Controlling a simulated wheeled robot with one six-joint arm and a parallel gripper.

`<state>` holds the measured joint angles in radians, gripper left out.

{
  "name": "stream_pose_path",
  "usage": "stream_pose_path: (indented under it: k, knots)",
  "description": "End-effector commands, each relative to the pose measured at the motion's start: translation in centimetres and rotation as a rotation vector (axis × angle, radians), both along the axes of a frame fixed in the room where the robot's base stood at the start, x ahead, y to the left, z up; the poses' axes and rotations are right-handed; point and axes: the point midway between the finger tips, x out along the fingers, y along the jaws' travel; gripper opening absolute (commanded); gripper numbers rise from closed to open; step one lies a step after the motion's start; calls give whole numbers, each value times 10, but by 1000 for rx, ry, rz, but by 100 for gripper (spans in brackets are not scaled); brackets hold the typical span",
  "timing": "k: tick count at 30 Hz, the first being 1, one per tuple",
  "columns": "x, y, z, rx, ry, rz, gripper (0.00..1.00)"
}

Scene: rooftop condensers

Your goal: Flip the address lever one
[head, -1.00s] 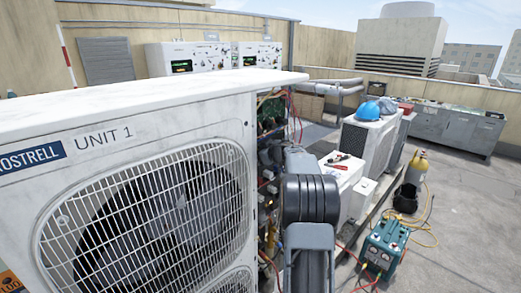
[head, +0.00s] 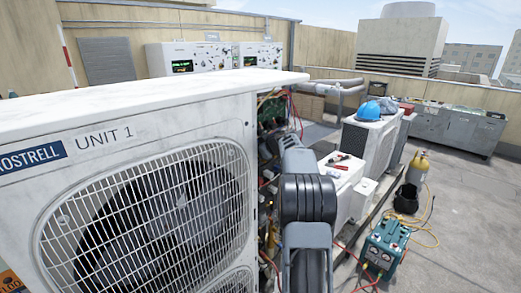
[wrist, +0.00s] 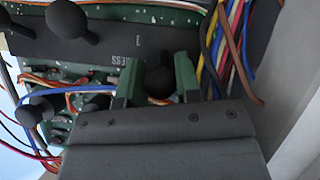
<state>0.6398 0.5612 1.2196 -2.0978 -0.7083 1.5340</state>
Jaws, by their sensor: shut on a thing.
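In the wrist view, a lever with a black ball knob (wrist: 160,81) stands between the green fingertips of my gripper (wrist: 159,78). The fingers sit on both sides of the knob, and my gripper is shut on it. A dark panel (wrist: 125,42) behind carries light lettering, partly hidden, with "ESS" and a "1" legible near this lever. In the head view, my gripper and the lever are hidden behind my arm and the white condenser marked UNIT 1 (head: 105,137).
Another black ball-knob lever (wrist: 68,18) is at upper left, and a further black knob (wrist: 35,112) is at left. Coloured wires (wrist: 228,45) hang close on the right. A white panel (wrist: 298,100) edges the right side. A teal machine (head: 384,248) stands on the roof floor.

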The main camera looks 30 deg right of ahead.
Motion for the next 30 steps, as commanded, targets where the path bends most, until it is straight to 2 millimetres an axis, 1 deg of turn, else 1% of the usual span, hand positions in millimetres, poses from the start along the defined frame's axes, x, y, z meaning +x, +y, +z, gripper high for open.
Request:
stream_pose_path:
  k: [1,8,17,20,22,30]
  knots:
    - [0,0,2,-2,-4,-1,34]
    - [0,0,1,-1,-3,-1,56]
    - [-3,0,3,-1,-3,-1,56]
    - [-12,-1,7,-1,-3,-1,56]
    - [-22,-2,12,-2,-4,-2,56]
    - [-71,-5,39,-4,-5,-3,56]
